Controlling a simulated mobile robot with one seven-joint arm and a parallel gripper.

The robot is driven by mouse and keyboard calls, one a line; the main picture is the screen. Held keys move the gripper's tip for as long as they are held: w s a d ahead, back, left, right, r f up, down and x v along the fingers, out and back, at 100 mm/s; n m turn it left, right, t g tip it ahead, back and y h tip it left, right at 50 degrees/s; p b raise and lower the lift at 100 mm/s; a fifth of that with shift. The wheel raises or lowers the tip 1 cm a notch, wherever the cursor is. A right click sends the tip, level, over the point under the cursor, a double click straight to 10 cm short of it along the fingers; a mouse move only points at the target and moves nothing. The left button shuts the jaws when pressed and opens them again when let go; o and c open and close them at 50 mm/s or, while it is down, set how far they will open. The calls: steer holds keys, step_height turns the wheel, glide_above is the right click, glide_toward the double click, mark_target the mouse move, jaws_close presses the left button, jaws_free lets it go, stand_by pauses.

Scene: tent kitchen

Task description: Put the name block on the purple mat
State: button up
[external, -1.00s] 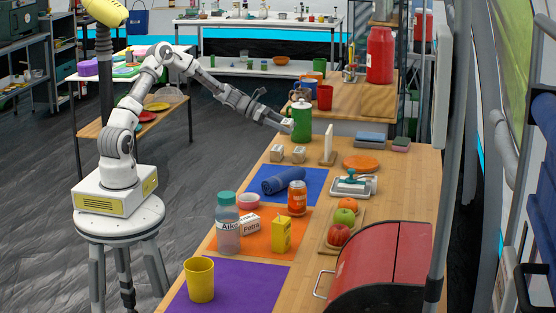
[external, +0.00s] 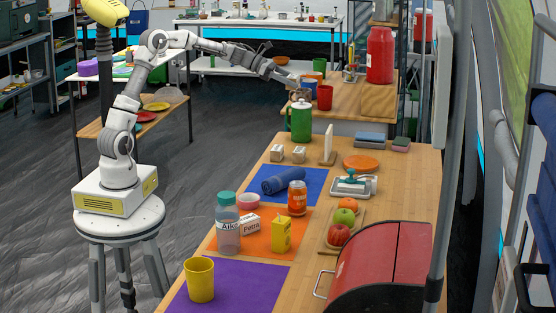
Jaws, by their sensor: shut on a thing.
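A white name block reading "Petra" (external: 250,225) stands on the orange mat (external: 264,243). A second white block, with lettering that seems to read "Aiko" (external: 237,227), is partly covered by the teal-capped bottle. The purple mat (external: 245,283) lies at the near end of the table, with a yellow cup on its left part.
The yellow cup (external: 199,280) takes up part of the purple mat. A red bread bin (external: 385,265) stands at right. The green pot (external: 300,122) stands tall at the table's far end.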

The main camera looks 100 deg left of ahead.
steer(key=w+d, duration=1)
steer(key=d, duration=0.5)
steer(key=w+d, duration=0.9)
steer(key=d, duration=2.6)
steer(key=b, duration=0.1)
glide_above(238, 275)
step_height(238, 275, down, 24)
steer(key=shift+f+b, duration=0.75)
steer(key=shift+f, duration=1.5)
steer(key=shift+f+b, duration=0.2)
steer(key=shift+b, duration=0.1)
